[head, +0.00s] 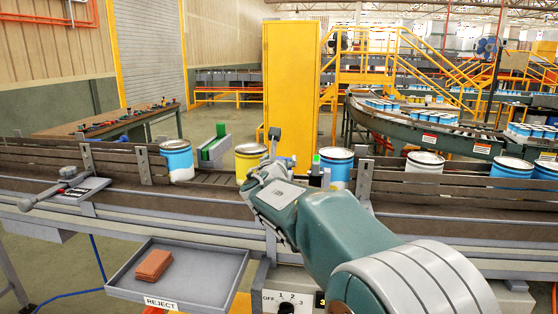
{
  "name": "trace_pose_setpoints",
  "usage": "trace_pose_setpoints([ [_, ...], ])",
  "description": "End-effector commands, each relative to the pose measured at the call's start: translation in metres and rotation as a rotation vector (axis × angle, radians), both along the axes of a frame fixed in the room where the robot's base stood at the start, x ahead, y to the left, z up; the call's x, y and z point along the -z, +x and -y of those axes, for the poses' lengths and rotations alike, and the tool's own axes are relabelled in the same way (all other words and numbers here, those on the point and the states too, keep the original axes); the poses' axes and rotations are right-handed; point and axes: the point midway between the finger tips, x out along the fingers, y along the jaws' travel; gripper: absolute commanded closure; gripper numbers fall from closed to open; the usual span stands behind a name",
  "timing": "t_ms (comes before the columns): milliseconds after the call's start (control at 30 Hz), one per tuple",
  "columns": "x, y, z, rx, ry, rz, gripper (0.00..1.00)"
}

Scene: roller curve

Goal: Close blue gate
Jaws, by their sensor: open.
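My gripper (270,160) is over the middle of the roller line, with its fingers towards the far side; it is open, and the finger gap is small and hard to make out. A small blue part (288,161) shows just behind and right of it. It may belong to the blue gate, but most of it is hidden behind my gripper and wrist, so I cannot tell its position or whether they touch. A yellow can (249,163) stands on the line just left of my gripper. A blue can (336,164) stands to its right.
More blue cans (177,161) and a white can (424,163) stand on the line. A green-topped divider (214,148) is behind it. A grey lever (52,191) is at the left. A reject tray (235,262) with brown pieces hangs in front. A yellow cabinet (291,80) stands behind.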

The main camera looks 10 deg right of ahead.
Motion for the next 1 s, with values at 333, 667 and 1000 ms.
trace_pose_setpoints([
  [333, -0.001, -0.030, -0.013, -0.002, 0.001, 0.001, 0.17],
  [667, 0.001, -0.090, -0.040, -0.003, -0.001, 0.000, 0.17],
  [1000, 0.002, -0.109, -0.047, 0.000, -0.001, -0.001, 0.17],
])
